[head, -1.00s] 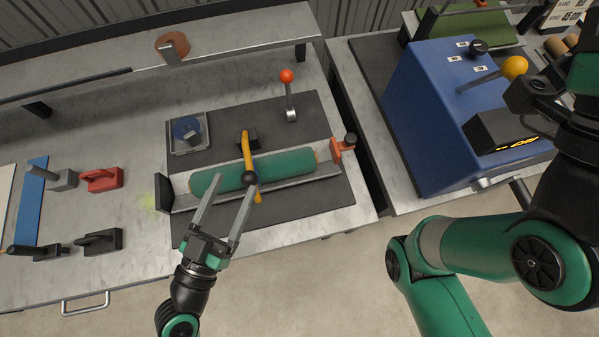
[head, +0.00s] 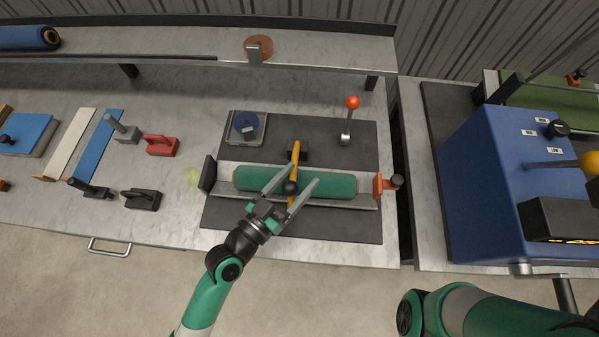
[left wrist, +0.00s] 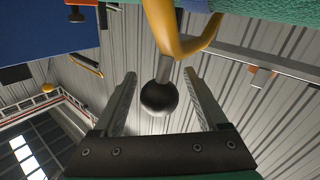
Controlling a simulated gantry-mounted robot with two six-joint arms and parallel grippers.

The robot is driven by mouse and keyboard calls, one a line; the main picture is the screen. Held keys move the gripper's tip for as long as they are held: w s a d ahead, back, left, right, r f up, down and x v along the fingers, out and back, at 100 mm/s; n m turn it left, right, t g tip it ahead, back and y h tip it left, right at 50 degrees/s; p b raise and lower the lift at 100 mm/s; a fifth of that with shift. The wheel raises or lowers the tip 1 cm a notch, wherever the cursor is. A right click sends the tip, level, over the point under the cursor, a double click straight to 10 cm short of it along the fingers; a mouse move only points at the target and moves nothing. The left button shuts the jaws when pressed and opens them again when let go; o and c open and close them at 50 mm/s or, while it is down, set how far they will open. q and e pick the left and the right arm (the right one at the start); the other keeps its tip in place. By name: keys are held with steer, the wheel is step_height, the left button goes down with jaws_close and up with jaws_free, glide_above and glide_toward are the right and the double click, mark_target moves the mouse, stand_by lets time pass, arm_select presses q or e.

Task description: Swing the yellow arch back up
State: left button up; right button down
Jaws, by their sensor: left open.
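The yellow arch (head: 295,153) lies across the green turf roll (head: 330,184) in the metal cradle, its near end over the front side of the roll. A black ball knob (head: 290,187) on a short stem sticks out from the arch. My left gripper (head: 300,175) is open, with one finger on each side of the knob. In the left wrist view, the knob (left wrist: 159,98) hangs between the open fingers (left wrist: 160,78), with gaps on both sides. The arch (left wrist: 165,30) shows above it. My right arm is at the lower right; its gripper is out of view.
A red-knobbed lever (head: 352,103) stands behind the cradle. An orange clamp (head: 380,185) is at the roll's right end and a black plate (head: 208,175) at its left. A blue machine (head: 487,180) stands to the right. Hand tools lie to the left.

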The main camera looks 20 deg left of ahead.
arm_select(q)
steer(key=shift+w+d, duration=0.2)
steer(key=shift+w, duration=0.2)
jaws_close()
stand_by(1.2)
